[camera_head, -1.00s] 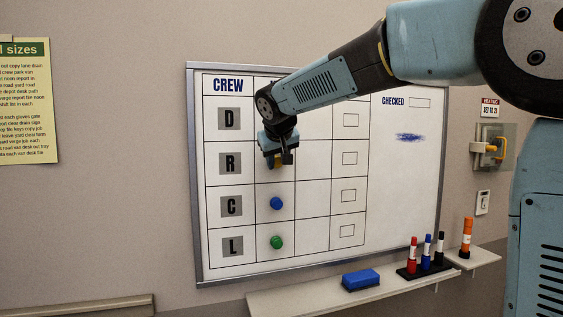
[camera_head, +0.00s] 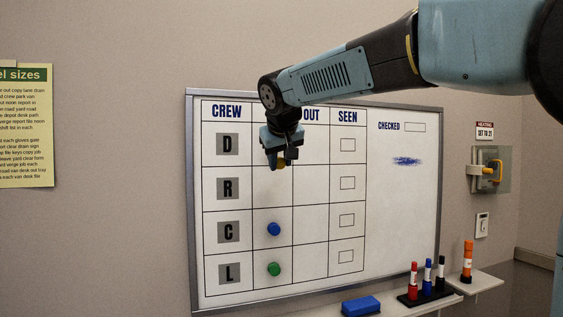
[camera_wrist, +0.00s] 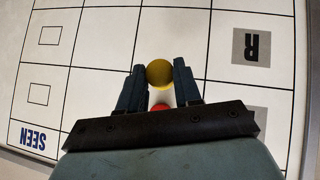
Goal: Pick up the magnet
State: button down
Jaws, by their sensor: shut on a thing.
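The yellow magnet (camera_wrist: 160,72) is a round knob between my gripper's fingertips in the wrist view. My gripper (camera_head: 279,164) is shut on it, in front of the whiteboard (camera_head: 400,220) near the line between rows D and R. The magnet's tip also shows in the head view (camera_head: 281,163). I cannot tell whether it touches the board. A red magnet (camera_wrist: 160,107) shows lower between the fingers in the wrist view, partly hidden by my gripper. A blue magnet (camera_head: 274,229) is in row C and a green magnet (camera_head: 274,269) in row L.
A blue eraser (camera_head: 361,306) and a black holder with red, blue and black markers (camera_head: 428,271) stand on the ledge below. An orange marker (camera_head: 467,262) stands to their right.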

jog(key=s+d, duration=0.4)
jog(key=s, duration=1.1)
jog(key=shift+d, duration=0.1)
jog(key=shift+d, duration=0.1)
